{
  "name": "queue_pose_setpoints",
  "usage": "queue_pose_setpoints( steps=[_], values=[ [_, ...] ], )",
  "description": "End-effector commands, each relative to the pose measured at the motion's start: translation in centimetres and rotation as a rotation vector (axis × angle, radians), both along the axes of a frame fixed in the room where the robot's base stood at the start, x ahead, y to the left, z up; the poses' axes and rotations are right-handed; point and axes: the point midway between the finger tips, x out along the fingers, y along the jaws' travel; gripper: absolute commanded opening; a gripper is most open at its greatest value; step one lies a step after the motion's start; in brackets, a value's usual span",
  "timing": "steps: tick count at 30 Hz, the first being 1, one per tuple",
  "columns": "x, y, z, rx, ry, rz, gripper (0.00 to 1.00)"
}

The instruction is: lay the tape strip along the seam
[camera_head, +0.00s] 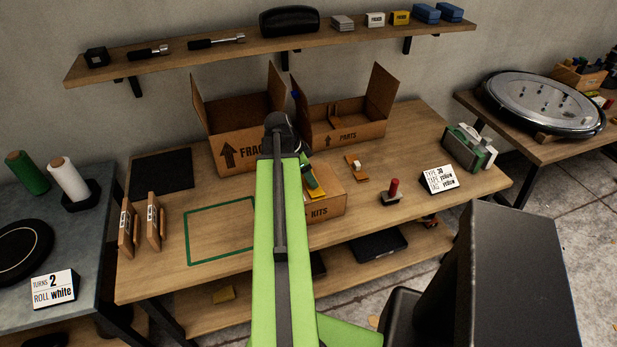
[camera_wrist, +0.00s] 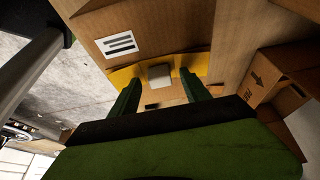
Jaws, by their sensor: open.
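A yellow tape strip (camera_wrist: 201,90) with a pale grey block (camera_wrist: 159,73) at its middle lies across a cardboard surface in the wrist view. The strip (camera_head: 316,191) also shows in the head view, on top of the small KITS box (camera_head: 325,207). My gripper (camera_wrist: 158,77) is open, its two dark green fingers on either side of the block; I cannot tell whether they touch it. In the head view my arm hides most of the gripper and part of the box. The seam under the strip is not clearly visible.
Open FRAGILE (camera_head: 230,155) and PARTS (camera_head: 357,134) boxes stand behind. To the right are an orange-brown piece with a white block (camera_head: 356,164), a red-handled stamp (camera_head: 394,188), a card (camera_head: 439,179) and a tape dispenser (camera_head: 468,148). A green outlined area (camera_head: 196,234) is clear.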

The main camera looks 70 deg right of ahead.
Motion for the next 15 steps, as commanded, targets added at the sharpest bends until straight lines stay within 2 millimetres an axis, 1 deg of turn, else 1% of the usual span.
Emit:
queue_pose_setpoints(
  steps=[5, 9, 15],
  values=[
    [0.7, 0.7, 3.3, 0.0, 0.0, 0.001, 0.55],
    [1.7, 1.5, 6.7, 0.001, 0.0, 0.002, 0.55],
    [3.0, 2.7, 11.0, 0.0, 0.0, 0.002, 0.55]
  ],
)
